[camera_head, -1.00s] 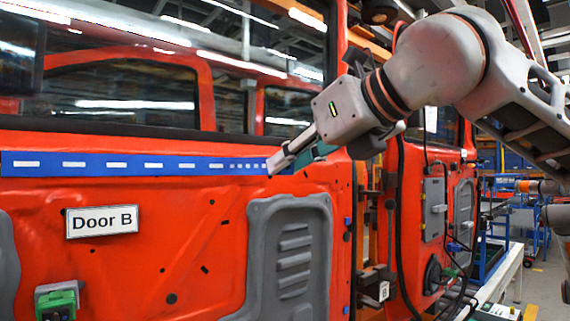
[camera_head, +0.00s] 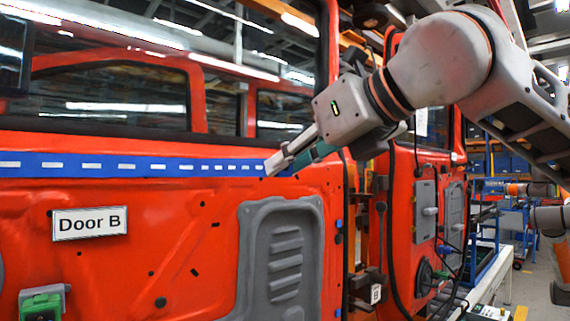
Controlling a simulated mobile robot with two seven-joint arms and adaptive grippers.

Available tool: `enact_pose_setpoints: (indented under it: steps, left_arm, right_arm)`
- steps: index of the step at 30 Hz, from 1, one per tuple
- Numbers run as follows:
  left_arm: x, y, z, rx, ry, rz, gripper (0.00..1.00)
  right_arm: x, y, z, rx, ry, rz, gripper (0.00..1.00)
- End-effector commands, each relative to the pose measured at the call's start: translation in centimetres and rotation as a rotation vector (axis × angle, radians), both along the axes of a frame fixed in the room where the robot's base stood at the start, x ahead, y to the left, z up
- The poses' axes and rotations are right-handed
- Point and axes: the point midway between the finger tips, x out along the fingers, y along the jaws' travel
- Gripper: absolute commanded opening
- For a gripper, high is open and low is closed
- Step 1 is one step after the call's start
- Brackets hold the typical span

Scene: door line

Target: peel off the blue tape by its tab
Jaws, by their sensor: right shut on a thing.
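The blue tape (camera_head: 130,166), with a row of white dashes, runs level across the red door under the window. It looks flat on the door along the length that shows. My right gripper (camera_head: 282,163) reaches in from the upper right. Its fingers are shut on the right end of the tape, where the tab is. The tab itself is hidden by the fingers, and a little blue shows just below them. I cannot tell whether that end stands off the door. My left gripper is not in view.
A second red door (camera_head: 403,200) with a black cable stands to the right. A free aisle shows at the far right.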

Motion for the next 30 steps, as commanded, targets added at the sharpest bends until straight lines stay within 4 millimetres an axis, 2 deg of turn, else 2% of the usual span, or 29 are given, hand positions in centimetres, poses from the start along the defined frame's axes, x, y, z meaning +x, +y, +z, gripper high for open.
enact_pose_setpoints:
  steps: [19, 30]
  left_arm:
    - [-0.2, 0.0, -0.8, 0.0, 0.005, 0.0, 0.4]
    - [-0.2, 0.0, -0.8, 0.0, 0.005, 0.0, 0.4]
  right_arm:
    - [-1.5, -1.9, 0.0, 0.001, 0.0, -0.001, 0.01]
    - [-1.8, -2.1, 0.0, 0.0, 0.0, -0.001, 0.01]
